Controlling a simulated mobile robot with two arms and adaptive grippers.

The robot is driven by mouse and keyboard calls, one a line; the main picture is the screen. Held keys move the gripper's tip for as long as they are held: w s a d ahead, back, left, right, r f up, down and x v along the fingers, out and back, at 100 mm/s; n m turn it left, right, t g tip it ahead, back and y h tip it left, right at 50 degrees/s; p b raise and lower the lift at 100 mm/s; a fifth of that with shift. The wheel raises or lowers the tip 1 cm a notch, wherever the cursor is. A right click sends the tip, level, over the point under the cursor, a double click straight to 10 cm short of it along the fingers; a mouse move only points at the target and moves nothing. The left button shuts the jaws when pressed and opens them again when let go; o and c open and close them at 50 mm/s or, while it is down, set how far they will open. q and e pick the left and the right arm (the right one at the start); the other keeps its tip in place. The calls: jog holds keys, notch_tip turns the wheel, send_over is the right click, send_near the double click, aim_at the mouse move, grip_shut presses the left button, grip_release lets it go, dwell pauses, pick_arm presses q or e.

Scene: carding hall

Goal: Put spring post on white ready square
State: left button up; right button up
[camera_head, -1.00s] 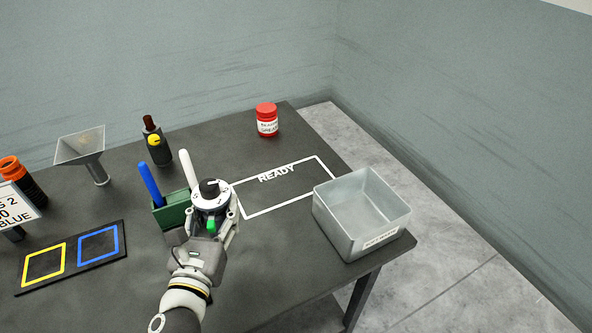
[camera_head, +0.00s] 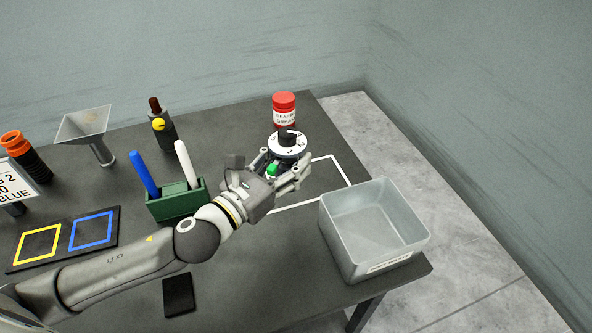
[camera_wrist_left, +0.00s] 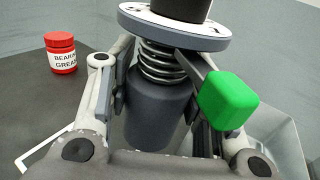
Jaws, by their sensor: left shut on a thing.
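The spring post has a white dial with a black knob on top (camera_head: 287,146), a coil spring and a dark grey cylinder body (camera_wrist_left: 158,115). A green block (camera_wrist_left: 228,100) sticks out on a lever at its side. My left gripper (camera_head: 289,172) is shut on the post, with a finger on each side of the body in the left wrist view. It holds the post upright over the white ready square (camera_head: 300,206), hiding much of the outline and its lettering. The gap below the post is hard to judge. My right gripper is not in view.
A red grease jar (camera_head: 284,110) stands just behind the post. A grey bin (camera_head: 375,235) stands to the right. A green holder (camera_head: 176,204) with blue and white sticks is to the left, with a dark bottle (camera_head: 160,135) and funnel (camera_head: 85,127) behind.

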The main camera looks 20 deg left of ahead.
pick_arm(q)
jog(key=w+f, duration=0.2)
jog(key=w, duration=0.1)
jog(key=w+f, duration=0.3)
jog(key=w, duration=0.1)
jog(key=w+a+f, duration=0.1)
jog(key=w+f, duration=0.2)
jog(key=shift+w+f+b, duration=0.15)
jog(key=shift+w+b, duration=0.15)
jog(key=shift+w, duration=0.1)
notch_tip(320, 180, down, 3)
jog(key=shift+w, duration=0.1)
jog(key=shift+f, duration=0.1)
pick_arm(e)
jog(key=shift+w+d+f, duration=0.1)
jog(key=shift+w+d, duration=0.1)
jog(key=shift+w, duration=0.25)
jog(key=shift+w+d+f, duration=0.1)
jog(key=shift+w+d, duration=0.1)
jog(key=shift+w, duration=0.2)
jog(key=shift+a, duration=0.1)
